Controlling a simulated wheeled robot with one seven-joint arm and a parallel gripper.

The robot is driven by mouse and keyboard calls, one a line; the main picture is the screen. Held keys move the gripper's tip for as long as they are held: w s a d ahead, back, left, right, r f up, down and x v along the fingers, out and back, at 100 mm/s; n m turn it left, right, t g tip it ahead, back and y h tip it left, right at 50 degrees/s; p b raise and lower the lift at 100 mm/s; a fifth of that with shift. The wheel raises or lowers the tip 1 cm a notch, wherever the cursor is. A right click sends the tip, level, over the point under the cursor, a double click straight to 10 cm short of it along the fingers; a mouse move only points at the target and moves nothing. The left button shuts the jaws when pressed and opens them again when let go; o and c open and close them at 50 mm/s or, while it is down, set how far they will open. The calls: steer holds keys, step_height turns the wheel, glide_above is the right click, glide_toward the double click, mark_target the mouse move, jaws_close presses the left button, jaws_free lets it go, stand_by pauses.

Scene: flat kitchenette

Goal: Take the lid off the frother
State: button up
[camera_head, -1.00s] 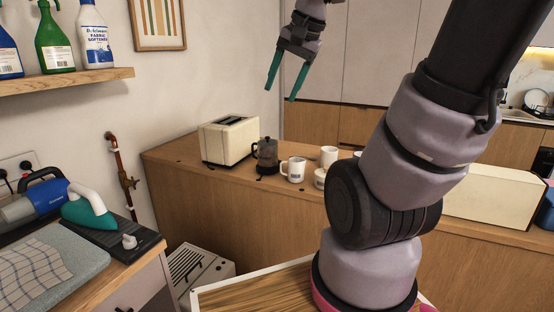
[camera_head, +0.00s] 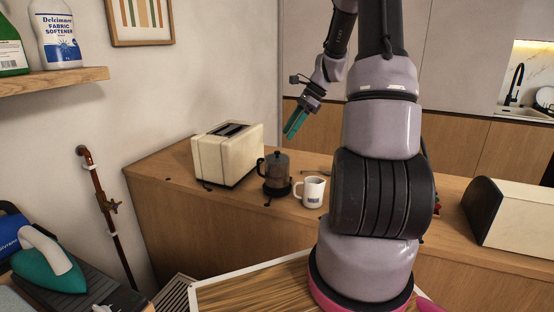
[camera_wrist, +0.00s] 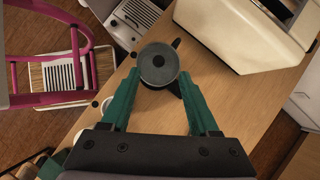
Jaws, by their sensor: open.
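The frother (camera_head: 277,172) is a small dark, pot-like vessel with a handle on its left, standing upright on the wooden counter. Its lid (camera_wrist: 158,64) shows from above in the wrist view as a round dark grey disc with a knob at its centre, and it is on the frother. My gripper (camera_head: 291,131) has green fingers and hangs above and slightly right of the frother, pointing down to the left. In the wrist view my gripper (camera_wrist: 160,97) is open and empty, with the lid just beyond and between the fingertips. The fingers appear apart from the lid.
A cream toaster (camera_head: 227,154) stands close on the left of the frother. A white mug (camera_head: 311,192) stands close on its right. A cream bread box (camera_head: 509,216) is at the counter's right. The counter front (camera_head: 220,232) drops off below.

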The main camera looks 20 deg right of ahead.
mark_target(278, 151)
steer(key=x, duration=0.7)
steer(key=shift+f, duration=0.4)
jaws_close()
